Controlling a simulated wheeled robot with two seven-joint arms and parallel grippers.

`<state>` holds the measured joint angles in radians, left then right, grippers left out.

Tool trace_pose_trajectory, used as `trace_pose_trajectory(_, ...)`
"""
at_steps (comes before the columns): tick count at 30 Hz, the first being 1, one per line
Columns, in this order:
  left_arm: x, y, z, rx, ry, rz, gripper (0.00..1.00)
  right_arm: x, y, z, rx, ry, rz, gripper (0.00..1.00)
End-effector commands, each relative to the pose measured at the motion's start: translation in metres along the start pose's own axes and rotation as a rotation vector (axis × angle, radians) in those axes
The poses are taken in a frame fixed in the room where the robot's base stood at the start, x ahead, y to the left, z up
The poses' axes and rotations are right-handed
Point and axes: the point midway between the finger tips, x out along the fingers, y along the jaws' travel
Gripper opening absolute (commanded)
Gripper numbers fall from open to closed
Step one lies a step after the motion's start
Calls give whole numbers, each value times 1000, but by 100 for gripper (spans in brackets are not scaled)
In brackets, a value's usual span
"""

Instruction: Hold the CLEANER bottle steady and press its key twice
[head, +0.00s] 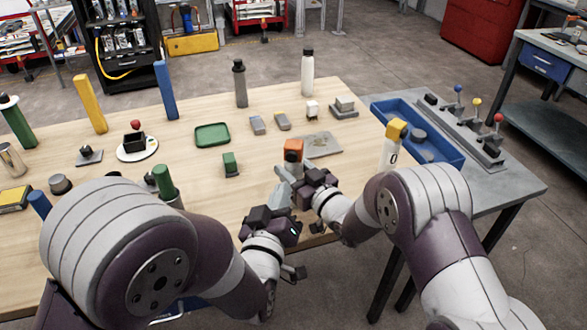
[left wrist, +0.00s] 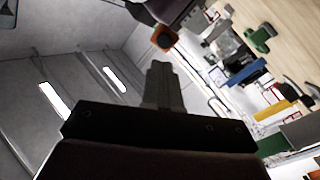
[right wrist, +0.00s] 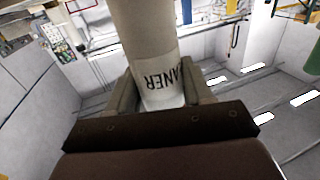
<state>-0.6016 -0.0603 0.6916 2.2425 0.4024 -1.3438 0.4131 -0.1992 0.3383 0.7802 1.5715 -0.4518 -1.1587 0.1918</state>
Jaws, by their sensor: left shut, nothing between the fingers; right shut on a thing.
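The CLEANER bottle (right wrist: 160,75) is pale, and part of its black lettering shows between my right gripper's fingers (right wrist: 158,95) in the right wrist view. My right gripper (head: 303,178) is shut on its body. In the head view its orange head (head: 293,150) with a dark top stands above the grippers; the lower body is mostly hidden. My left gripper (head: 283,178) is shut and empty close beside the bottle. In the left wrist view its closed fingertips (left wrist: 160,68) lie just below the orange head (left wrist: 165,38), which has a dark round spot; contact cannot be told.
A yellow-topped bottle (head: 392,148) stands right of my right gripper, by a blue tray (head: 445,150). A grey plate (head: 322,145) lies behind the CLEANER bottle. A green block (head: 231,165) and green tray (head: 212,134) are left. Tall bottles stand at the back.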

Motion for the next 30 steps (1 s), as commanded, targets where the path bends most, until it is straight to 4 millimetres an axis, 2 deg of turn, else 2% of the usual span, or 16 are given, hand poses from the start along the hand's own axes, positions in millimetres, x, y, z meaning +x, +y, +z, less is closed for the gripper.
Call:
trace_pose_trajectory(4,18,3,-9,273,16,178,0,0,0,0,0,1,0,9)
trace_pose_trajectory(7,23,4,-12,522,45,350,0,0,0,0,0,1,0,9)
trace_pose_trajectory(12,10,-4,-9,857,115,608,0,0,0,0,0,1,0,9)
trace_pose_trajectory(15,-2,-9,-6,972,151,709,0,0,0,0,0,1,0,9)
trace_pose_trajectory(20,-6,-12,-4,1041,175,778,0,0,0,0,0,1,0,9)
trace_pose_trajectory(23,6,-12,-3,1044,177,783,0,0,0,0,0,1,0,9)
trace_pose_trajectory(30,48,-14,-3,1042,176,782,0,0,0,0,0,1,0,9)
